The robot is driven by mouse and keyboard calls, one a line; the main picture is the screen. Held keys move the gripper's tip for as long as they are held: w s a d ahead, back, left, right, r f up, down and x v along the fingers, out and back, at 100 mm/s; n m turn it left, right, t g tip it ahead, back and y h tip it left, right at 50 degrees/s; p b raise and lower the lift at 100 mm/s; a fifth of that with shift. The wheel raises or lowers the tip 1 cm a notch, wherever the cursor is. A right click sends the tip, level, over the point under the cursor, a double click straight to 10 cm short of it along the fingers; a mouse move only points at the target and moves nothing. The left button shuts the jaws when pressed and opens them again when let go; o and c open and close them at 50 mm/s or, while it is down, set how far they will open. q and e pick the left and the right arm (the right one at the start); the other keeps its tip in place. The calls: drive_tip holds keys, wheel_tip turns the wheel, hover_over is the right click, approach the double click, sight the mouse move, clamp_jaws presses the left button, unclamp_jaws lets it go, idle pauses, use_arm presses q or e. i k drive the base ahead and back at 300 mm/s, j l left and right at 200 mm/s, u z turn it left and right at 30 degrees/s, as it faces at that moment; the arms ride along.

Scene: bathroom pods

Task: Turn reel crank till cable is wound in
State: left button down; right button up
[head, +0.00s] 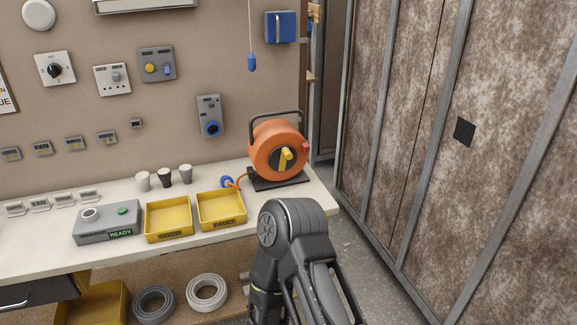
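The orange cable reel (266,147) stands upright in a dark frame on a black base (262,184) at the right end of the bench. Its yellow crank (286,155) is on the face toward me, and a red knob shows at its right edge. A short orange cable (239,179) runs from the reel's lower left to a blue plug (227,182) lying on the bench beside the base. One of my arms rises at the bottom centre, in front of the bench's right end; its gripper is not visible. No gripper is in the picture.
Two yellow trays (169,229) and a grey READY box (106,226) sit along the bench front. Three small cups (164,177) stand behind them. A blue pull-cord handle (251,62) hangs above the reel. Brown panels (480,150) stand at right, with open floor before them.

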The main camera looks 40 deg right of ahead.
sight(282, 157)
drive_tip(key=i, duration=0.85)
drive_tip(key=i+z, duration=0.15)
drive_tip(key=z, duration=1.6)
